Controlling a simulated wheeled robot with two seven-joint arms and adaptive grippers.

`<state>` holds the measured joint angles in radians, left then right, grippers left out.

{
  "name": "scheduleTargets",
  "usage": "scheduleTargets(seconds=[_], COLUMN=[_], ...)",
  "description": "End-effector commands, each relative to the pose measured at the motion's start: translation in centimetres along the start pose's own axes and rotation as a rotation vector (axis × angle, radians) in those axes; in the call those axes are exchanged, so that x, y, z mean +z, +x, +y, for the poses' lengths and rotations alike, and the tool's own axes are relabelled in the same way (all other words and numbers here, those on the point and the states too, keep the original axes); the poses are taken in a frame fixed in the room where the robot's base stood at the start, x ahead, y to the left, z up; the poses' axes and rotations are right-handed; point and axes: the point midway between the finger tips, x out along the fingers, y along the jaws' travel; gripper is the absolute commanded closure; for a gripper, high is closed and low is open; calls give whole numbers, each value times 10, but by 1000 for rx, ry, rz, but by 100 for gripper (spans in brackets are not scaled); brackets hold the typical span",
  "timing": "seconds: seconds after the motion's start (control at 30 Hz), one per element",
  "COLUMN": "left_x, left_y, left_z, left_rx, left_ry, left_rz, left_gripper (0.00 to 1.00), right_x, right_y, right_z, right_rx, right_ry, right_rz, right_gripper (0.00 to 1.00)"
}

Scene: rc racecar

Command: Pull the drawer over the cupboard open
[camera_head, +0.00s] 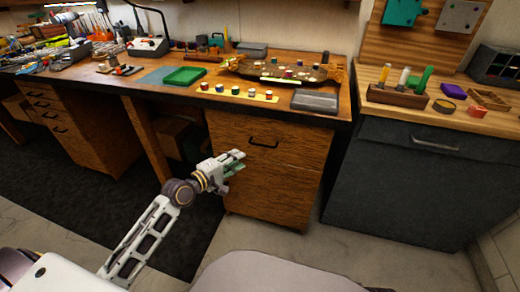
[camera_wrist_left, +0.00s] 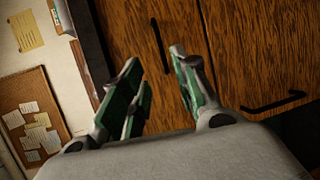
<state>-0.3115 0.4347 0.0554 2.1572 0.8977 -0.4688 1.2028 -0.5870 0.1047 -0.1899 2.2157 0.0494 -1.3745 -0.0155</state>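The wooden unit under the bench has a drawer (camera_head: 290,150) on top, its front flush, with a black bar handle (camera_head: 263,144). Below it is the cupboard door (camera_head: 285,195). My left gripper (camera_head: 238,160) is in front of the unit, lower and left of the drawer handle, and covers part of the front. In the left wrist view the picture is turned sideways. The drawer handle (camera_wrist_left: 159,45) stands beyond the fingertips, and the cupboard handle (camera_wrist_left: 272,103) is at right. The left gripper's two green-padded fingers (camera_wrist_left: 157,62) are apart with nothing between them. My right gripper is not in view.
The bench top above holds a tray, a green tray (camera_head: 184,77), small pots and a grey box (camera_head: 315,101). A dark grey cabinet (camera_head: 400,190) with its own handle stands at right. The floor (camera_head: 370,245) before the unit looks clear.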

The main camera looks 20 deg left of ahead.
Motion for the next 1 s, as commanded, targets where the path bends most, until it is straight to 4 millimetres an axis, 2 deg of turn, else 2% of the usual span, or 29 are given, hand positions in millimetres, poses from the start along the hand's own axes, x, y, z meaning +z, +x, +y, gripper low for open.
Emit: scheduleTargets(seconds=[0.47,1.0], left_x=[-1,-1], left_y=[4,39], left_z=[-1,-1], left_rx=[-1,0], left_ry=[2,1], left_rz=[2,2], left_gripper=[70,70], right_x=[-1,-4], right_y=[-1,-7], right_z=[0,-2], right_rx=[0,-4], right_ry=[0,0], right_rz=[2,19], right_gripper=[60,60])
